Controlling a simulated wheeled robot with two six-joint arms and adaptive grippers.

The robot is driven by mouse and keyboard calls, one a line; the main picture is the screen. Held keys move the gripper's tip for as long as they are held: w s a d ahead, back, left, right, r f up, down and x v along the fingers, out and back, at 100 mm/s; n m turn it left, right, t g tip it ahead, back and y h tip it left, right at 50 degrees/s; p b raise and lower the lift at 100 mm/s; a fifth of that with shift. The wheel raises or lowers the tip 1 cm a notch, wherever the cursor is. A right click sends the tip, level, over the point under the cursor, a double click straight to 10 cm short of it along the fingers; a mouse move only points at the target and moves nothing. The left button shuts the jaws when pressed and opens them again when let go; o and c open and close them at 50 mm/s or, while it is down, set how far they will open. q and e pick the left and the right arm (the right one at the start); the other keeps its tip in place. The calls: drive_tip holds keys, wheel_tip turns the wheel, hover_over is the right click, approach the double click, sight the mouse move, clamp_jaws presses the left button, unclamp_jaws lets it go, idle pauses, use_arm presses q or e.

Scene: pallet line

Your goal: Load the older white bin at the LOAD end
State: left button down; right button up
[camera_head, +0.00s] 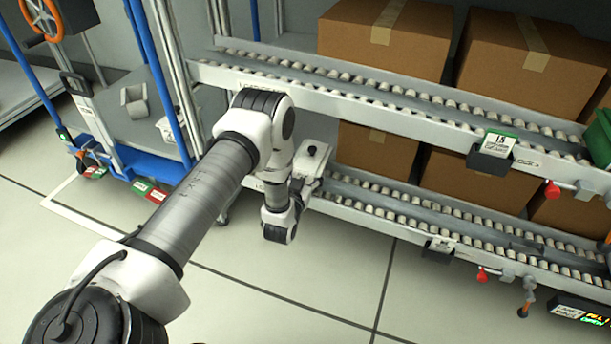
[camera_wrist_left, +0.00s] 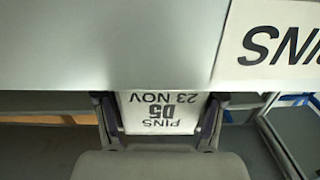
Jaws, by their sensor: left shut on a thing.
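In the left wrist view my left gripper (camera_wrist_left: 160,120) is shut on a white tab with a label (camera_wrist_left: 163,111) that reads, upside down, "PINS D5 23 NOV". A finger stands at each side of the tab. A large pale surface (camera_wrist_left: 110,45) fills the picture above it, with a bigger "PINS" label (camera_wrist_left: 268,42) at the right. I take this surface to be a white bin, but its full outline is out of view. My right gripper is not in view.
An upper roller lane (camera_head: 370,97) and a lower roller lane (camera_head: 400,216) slope down to the right. Brown cartons (camera_head: 385,38) stand behind them. A blue-framed cart (camera_head: 150,165) is at the left. The floor (camera_head: 330,285) in front is clear.

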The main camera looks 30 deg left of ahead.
use_arm(q)
drive_tip(key=shift+f, duration=0.45)
drive_tip(key=shift+f+b, duration=0.25)
drive_tip(key=shift+b, duration=0.05)
drive_tip(key=shift+c, duration=0.2)
unclamp_jaws()
drive_tip(key=shift+f, duration=0.1)
drive_tip(key=shift+s, duration=0.25)
drive_tip(key=v, duration=0.7)
idle(3.3)
